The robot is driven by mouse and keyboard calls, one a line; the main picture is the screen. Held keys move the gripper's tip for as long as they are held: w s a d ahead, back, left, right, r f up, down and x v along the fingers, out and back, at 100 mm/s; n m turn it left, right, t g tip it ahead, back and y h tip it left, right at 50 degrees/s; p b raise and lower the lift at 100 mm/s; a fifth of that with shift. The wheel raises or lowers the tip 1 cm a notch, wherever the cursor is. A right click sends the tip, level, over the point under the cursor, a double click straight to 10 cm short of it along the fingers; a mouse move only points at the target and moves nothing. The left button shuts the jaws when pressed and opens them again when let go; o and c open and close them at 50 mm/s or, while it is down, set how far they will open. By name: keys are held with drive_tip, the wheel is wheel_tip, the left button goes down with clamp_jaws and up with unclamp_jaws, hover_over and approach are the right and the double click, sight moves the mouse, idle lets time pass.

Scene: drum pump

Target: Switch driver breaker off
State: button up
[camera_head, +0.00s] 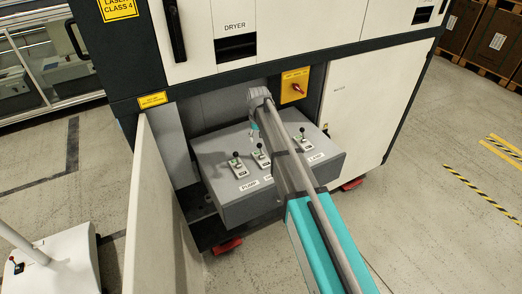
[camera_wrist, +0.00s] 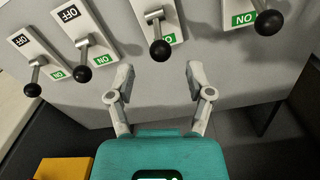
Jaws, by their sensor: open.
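A grey sloped box (camera_head: 218,202) carries a row of breakers with black ball-tipped levers, including a left one (camera_head: 236,166), a middle one (camera_head: 261,154) and a right one (camera_head: 302,142). Their name labels are too small to tell surely which is the driver breaker. The wrist view shows several levers upside down, all tipped toward green ON; OFF shows on the two leftmost plates. My gripper (camera_wrist: 160,84) is open and empty. Its fingers stand either side of a gap, with one black knob (camera_wrist: 160,50) just beyond it. My arm hides part of the row in the head view.
A yellow panel with a red rotary switch (camera_head: 296,88) is behind the box. A light upright panel (camera_head: 155,220) stands at its left and a white cabinet door (camera_head: 352,120) at its right.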

sight(260, 144)
drive_tip(key=shift+f+b, duration=1.95)
drive_tip(key=shift+f, duration=0.35)
